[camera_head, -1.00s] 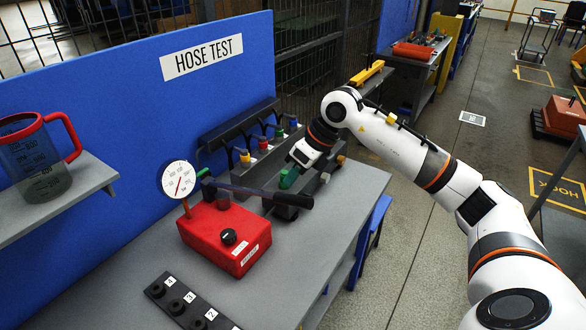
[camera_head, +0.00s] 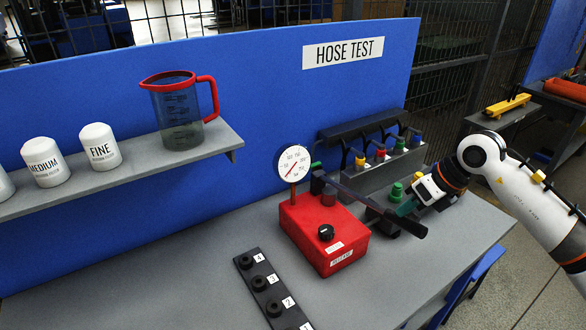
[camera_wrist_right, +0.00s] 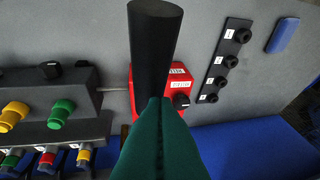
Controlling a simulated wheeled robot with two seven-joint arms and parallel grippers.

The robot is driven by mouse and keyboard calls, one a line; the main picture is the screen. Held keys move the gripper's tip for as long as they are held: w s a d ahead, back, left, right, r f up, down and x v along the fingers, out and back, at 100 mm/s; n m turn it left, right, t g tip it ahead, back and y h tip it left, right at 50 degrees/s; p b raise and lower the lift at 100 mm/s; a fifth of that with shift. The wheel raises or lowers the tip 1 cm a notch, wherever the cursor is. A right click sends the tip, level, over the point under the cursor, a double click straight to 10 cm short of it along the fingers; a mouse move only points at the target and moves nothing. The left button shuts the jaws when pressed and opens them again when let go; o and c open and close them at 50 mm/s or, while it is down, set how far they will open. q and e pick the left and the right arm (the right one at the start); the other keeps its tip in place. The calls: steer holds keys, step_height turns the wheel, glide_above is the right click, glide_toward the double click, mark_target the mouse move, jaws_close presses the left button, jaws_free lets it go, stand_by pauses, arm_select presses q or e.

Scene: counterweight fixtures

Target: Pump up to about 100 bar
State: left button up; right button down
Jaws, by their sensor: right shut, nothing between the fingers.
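The red hand pump (camera_head: 300,235) stands on the grey bench, with a black knob (camera_head: 326,232) on top. Its round white gauge (camera_head: 294,165) rises at the back left; its figures are too small to read surely. The dark pump lever (camera_head: 375,205) slopes down to the right and ends in a thick black grip. My right gripper (camera_head: 406,208), with green fingers, is beside the grip end, shut and empty. In the right wrist view the shut fingers (camera_wrist_right: 155,100) point at the black grip (camera_wrist_right: 153,45); contact cannot be told. My left gripper is out of view.
A rack with coloured hose ends (camera_head: 380,153) stands behind the lever, and a green fitting (camera_head: 397,192) is close to my right gripper. A numbered black strip (camera_head: 272,300) lies in front of the pump. A jug (camera_head: 180,110) stands on the shelf.

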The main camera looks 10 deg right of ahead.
arm_select(q)
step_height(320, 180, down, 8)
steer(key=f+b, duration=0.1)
steer(key=b, duration=0.7)
arm_select(e)
step_height(320, 180, down, 10)
step_height(320, 180, up, 13)
steer(key=p, duration=0.9)
steer(key=shift+f+p, duration=0.2)
steer(key=shift+p, duration=0.15)
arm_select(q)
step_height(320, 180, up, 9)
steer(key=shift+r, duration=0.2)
arm_select(e)
steer(key=shift+f, duration=0.1)
steer(key=shift+w, duration=0.1)
arm_select(q)
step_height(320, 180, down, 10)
steer(key=b, duration=1)
arm_select(e)
step_height(320, 180, down, 12)
step_height(320, 180, up, 12)
steer(key=p, duration=0.8)
steer(key=shift+p, duration=0.4)
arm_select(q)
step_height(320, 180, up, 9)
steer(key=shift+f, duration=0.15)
